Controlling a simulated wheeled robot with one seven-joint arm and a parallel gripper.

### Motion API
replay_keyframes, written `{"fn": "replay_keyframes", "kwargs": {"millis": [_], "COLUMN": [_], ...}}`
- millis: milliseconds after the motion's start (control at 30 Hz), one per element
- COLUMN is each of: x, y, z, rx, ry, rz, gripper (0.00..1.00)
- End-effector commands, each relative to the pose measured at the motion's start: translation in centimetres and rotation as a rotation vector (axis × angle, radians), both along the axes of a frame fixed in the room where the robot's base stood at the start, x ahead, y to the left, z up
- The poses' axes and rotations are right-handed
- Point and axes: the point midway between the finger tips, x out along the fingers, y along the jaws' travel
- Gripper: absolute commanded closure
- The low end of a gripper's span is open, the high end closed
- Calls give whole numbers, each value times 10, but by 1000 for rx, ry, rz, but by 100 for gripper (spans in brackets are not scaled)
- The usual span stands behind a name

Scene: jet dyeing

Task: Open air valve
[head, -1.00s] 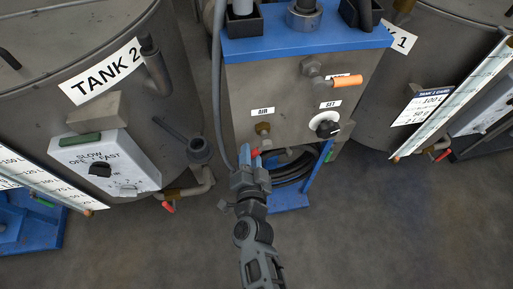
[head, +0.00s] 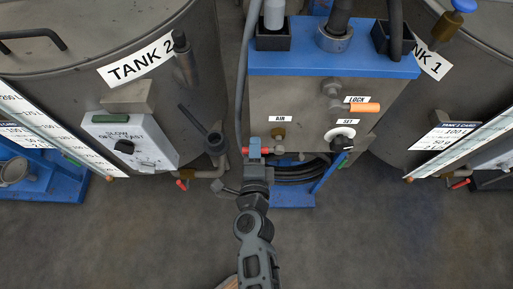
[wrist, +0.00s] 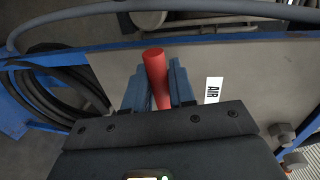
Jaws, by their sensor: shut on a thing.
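The air valve's red handle (head: 245,150) lies level at the lower left of the grey panel, below the AIR label (head: 280,119) and near a brass fitting (head: 278,133). My gripper (head: 254,148) is shut on the handle, with red showing on both sides of the fingers. In the wrist view the red handle (wrist: 156,72) stands between the two blue fingers, its rounded end past their tips. The AIR label (wrist: 213,90) is right of the fingers there. The valve body is mostly hidden by my gripper.
An orange LOCK handle (head: 364,107) and a black SET knob (head: 342,142) are on the panel's right. A grey hose (head: 242,90) runs down left of the panel. Coiled black hose (head: 300,169) hangs below. Tank 2's switch box (head: 130,141) is left. The floor in front is clear.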

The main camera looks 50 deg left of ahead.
Motion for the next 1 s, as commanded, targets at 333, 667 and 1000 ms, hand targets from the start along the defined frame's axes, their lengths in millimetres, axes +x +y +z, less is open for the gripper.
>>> {"fn": "replay_keyframes", "kwargs": {"millis": [333, 667, 1000], "x": [1, 1, 0], "y": [-1, -1, 0], "z": [2, 3, 3], "rx": [29, 30, 30], "ry": [40, 40, 39], "rz": [-2, -3, -1], "gripper": [100, 74, 58]}}
